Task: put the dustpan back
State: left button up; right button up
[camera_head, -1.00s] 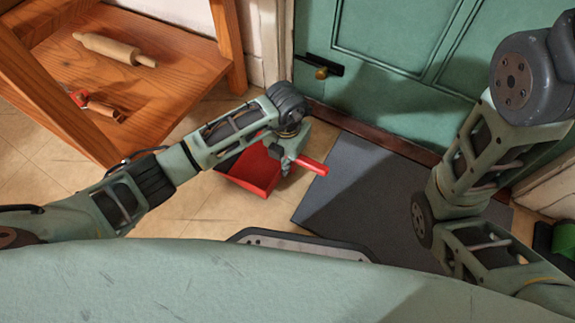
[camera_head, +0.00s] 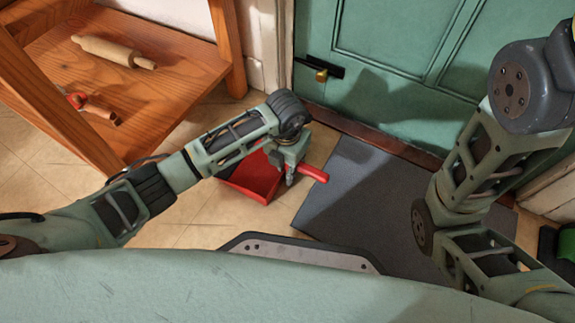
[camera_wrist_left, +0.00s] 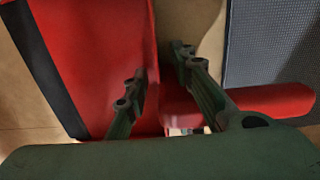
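The red dustpan (camera_head: 255,177) lies on the tiled floor, left of the dark mat, with its handle (camera_head: 314,172) pointing right over the mat's edge. My left gripper (camera_head: 289,176) points down at the handle end of the pan. In the left wrist view the red pan (camera_wrist_left: 100,50) fills the left, and the handle (camera_wrist_left: 270,101) runs off to the right. The two fingers of my left gripper (camera_wrist_left: 162,78) stand apart, with a gap between their tips. One finger is in front of the handle; whether they touch it cannot be told. My right gripper is out of view.
A wooden shelf (camera_head: 170,75) at the upper left holds a rolling pin (camera_head: 113,51) and a red-handled item (camera_head: 92,103). A green door (camera_head: 400,60) stands behind the grey mat (camera_head: 350,205). A green thing (camera_head: 566,245) is at the right edge.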

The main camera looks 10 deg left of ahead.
pick_arm(q)
jog(key=shift+r, duration=0.15)
jog(key=r+p, duration=0.9)
jog(key=r, duration=0.3)
jog(key=shift+s, duration=0.2)
